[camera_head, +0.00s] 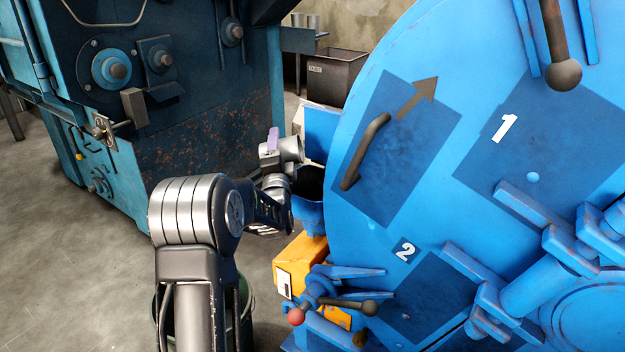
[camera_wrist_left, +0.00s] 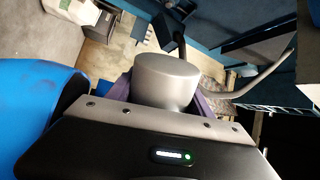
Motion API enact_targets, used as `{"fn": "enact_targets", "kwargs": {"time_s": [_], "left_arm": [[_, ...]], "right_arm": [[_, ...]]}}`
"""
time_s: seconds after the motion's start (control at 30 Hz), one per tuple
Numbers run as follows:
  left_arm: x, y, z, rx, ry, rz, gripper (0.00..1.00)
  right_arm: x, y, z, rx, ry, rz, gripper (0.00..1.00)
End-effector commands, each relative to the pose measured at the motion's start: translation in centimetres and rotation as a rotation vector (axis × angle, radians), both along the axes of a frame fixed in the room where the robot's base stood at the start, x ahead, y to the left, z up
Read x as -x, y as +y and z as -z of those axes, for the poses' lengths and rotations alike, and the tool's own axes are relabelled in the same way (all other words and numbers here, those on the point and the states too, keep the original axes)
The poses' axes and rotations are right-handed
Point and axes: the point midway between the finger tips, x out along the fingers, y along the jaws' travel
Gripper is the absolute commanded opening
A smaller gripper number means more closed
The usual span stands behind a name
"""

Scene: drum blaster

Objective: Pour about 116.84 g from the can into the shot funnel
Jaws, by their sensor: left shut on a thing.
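A small grey metal can (camera_head: 287,151) is held at the end of my left arm, beside the big blue drum. My left gripper (camera_head: 272,147) is shut on it, with one purple finger showing in the head view. In the left wrist view the can (camera_wrist_left: 168,78) sits between the purple fingers of the gripper (camera_wrist_left: 163,97). The shot funnel (camera_head: 308,218) appears to be the blue part with a dark opening at the drum's left edge. The can is above and slightly left of that opening. The can's contents are hidden. My right gripper is not in view.
The blue drum (camera_head: 420,205) fills the right side, with a handle and levers. An orange box (camera_head: 299,262) is below the funnel. A dark blue machine (camera_head: 190,110) stands behind left. A grey bin (camera_head: 334,75) is farther back. Concrete floor is clear at left.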

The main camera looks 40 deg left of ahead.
Motion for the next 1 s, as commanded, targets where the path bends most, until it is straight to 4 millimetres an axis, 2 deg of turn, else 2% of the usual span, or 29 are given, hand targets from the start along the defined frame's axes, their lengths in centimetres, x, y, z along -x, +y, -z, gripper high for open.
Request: {"fn": "enact_targets", "kwargs": {"time_s": [0.13, 0.43, 0.57, 1.0], "left_arm": [[-0.6, -0.8, -0.8, -0.062, 0.040, 0.001, 0.08], [-0.8, -1.2, 0.2, -0.185, 0.124, 0.000, 0.08], [-1.0, -1.5, -0.5, -0.237, 0.158, 0.001, 0.08], [-1.0, -1.5, -0.5, -0.262, 0.177, -0.001, 0.08]], "right_arm": [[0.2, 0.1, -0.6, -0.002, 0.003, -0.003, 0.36], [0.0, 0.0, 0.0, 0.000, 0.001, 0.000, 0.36], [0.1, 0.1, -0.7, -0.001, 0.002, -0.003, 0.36], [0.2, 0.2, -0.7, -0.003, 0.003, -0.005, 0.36]]}}
